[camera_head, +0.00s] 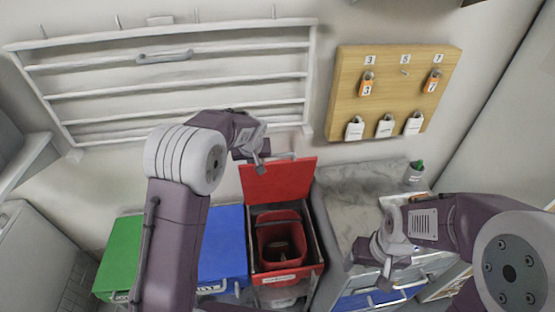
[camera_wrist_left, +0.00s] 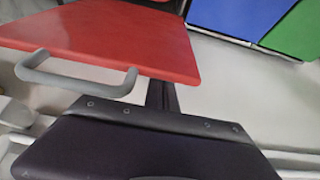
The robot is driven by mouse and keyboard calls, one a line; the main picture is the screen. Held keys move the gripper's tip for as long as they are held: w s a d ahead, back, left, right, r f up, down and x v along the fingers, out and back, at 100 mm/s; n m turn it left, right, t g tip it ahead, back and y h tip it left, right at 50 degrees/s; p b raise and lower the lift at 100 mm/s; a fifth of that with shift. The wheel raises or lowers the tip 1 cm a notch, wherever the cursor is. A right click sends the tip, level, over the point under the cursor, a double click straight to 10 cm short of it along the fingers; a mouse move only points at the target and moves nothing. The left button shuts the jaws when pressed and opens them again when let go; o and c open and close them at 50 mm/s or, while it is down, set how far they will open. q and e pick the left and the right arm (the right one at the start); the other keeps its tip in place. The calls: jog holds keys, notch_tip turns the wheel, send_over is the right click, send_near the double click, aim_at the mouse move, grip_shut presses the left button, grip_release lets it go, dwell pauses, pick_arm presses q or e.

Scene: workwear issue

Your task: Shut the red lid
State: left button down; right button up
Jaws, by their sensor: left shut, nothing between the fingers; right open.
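The red lid (camera_head: 277,183) stands raised at the back of its bin, in the middle of the head view. The red bin (camera_head: 283,243) below it is open, and its inside shows. The left wrist view shows the red lid (camera_wrist_left: 125,35) close by, with a grey bar handle (camera_wrist_left: 75,85) on its edge. My left gripper (camera_head: 261,163) is shut and empty at the lid's upper edge; I cannot tell whether it touches the lid. My right gripper (camera_head: 384,276) is open and empty, low at the right, by the grey counter's front.
A blue lid (camera_head: 223,245) and a green lid (camera_head: 120,255) are left of the red bin, partly behind my left arm. A grey counter (camera_head: 350,190) stands at the right. A white wall rack (camera_head: 100,85) and a wooden board with padlocks (camera_head: 395,90) are on the wall.

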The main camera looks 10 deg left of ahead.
pick_arm(q)
jog(key=shift+s+d+f+b, duration=0.1)
jog(key=shift+s+d+b, duration=0.1)
jog(key=shift+s+b, duration=0.4)
jog(key=shift+s+d+f+b, duration=0.1)
jog(key=shift+s+d+b, duration=0.1)
jog(key=shift+s+b, duration=0.45)
jog(key=shift+s+d+f+b, duration=0.1)
jog(key=shift+s+d+b, duration=0.1)
jog(key=shift+s+b, duration=0.4)
notch_tip(320, 180, up, 10)
jog(key=p, duration=0.9)
send_over(253, 173)
jog(key=s, duration=0.2)
jog(key=shift+w+d+r, duration=0.15)
jog(key=shift+d+r, duration=0.05)
jog(key=shift+d, duration=0.05)
jog(key=s+a+f+m+g+h+b, duration=0.1)
jog(key=s+f, duration=0.5)
jog(key=s, duration=0.6)
jog(key=s+a+f+m+g+b, duration=0.1)
jog(key=s+f+m+g+b, duration=0.1)
jog(key=s+f, duration=0.5)
jog(key=s+g, duration=0.1)
jog(key=s, duration=0.5)
jog(key=shift+s+h+b, duration=0.2)
jog(key=shift+h+b, duration=0.15)
jog(key=shift+h, duration=0.05)
